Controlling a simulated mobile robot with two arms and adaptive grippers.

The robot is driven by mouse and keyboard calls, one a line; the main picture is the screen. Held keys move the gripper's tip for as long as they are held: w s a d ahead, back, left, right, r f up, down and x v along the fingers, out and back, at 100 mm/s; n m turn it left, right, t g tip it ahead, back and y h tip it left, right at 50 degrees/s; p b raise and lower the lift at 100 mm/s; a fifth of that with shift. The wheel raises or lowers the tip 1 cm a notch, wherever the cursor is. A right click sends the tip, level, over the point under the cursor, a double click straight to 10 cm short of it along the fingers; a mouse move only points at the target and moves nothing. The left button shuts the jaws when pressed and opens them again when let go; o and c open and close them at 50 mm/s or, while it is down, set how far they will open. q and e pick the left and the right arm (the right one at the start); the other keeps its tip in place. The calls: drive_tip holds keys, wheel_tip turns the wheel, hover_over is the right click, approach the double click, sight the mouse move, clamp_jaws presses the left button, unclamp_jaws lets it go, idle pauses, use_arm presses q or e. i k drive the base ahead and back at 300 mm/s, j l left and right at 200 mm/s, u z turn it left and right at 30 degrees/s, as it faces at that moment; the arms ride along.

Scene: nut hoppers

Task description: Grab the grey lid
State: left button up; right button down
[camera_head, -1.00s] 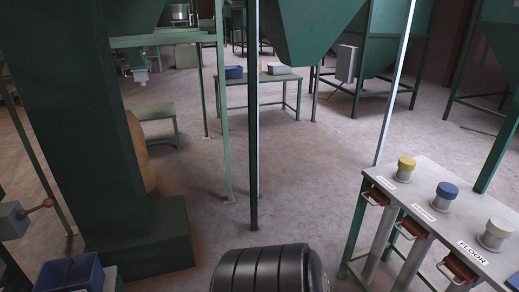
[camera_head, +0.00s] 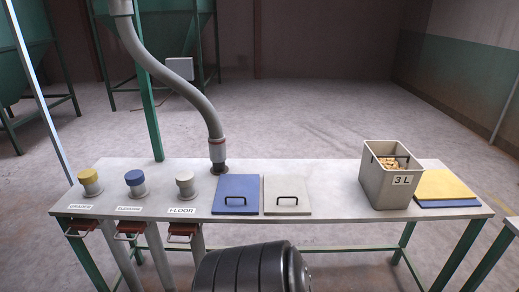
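A grey lid (camera_head: 293,208), a flat square plate with a dark handle (camera_head: 292,197), lies on the table (camera_head: 330,178) near its middle. A blue lid (camera_head: 230,207) with a similar handle lies directly to its left. The grey lid is fully visible and nothing covers it. Neither of my grippers shows in the head view. A ribbed black part at the bottom middle seems to be mine, below the table's front edge.
Yellow, blue and pale capped ports (camera_head: 186,185) stand at left. A hose (camera_head: 180,85) drops to the table.

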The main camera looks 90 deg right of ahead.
sight(284, 194)
drive_tip(key=z, duration=3)
